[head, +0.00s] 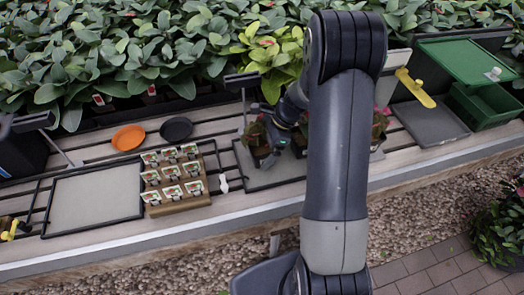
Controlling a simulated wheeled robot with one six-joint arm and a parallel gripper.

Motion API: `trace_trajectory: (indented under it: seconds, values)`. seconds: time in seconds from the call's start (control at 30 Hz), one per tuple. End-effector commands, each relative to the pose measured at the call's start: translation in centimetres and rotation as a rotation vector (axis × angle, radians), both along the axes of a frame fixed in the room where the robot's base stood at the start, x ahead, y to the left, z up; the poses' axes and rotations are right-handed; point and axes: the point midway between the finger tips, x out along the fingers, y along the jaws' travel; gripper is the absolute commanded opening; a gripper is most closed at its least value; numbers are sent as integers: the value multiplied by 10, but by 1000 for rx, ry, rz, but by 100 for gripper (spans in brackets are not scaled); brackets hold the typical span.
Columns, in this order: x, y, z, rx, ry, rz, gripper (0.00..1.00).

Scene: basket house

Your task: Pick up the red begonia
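A small potted plant (256,136) with reddish bits among its leaves stands in a dark pot on a grey mat (285,172), left of my arm. Another potted plant (381,124) with pink-red flowers shows just right of my arm and is partly covered by it. I cannot tell which is the red begonia. My gripper (274,147) is behind my arm link, low over the mat and close beside the left plant. Its fingers are small and dark, and I cannot tell whether they touch the pot. Part of the mat is hidden by my arm.
A brown tray of labelled packets (174,197) and a grey tray (97,199) lie left on the slatted bench. Orange (128,138) and black (176,128) saucers lie behind. A green bin (488,105) and yellow-handled tool (415,88) are right. Dense foliage lines the back.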

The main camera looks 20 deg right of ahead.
Motion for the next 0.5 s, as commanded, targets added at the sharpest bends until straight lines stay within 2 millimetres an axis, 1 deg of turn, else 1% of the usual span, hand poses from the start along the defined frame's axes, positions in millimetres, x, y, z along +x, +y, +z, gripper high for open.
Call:
trace_trajectory:
  seconds: [0.03, 0.07, 0.5]
  values:
    - [0, 0, 0, 0, 0, 0, 96]
    - [0, 0, 0, 0, 0, 0, 93]
    - [0, 0, 0, 0, 0, 0, 57]
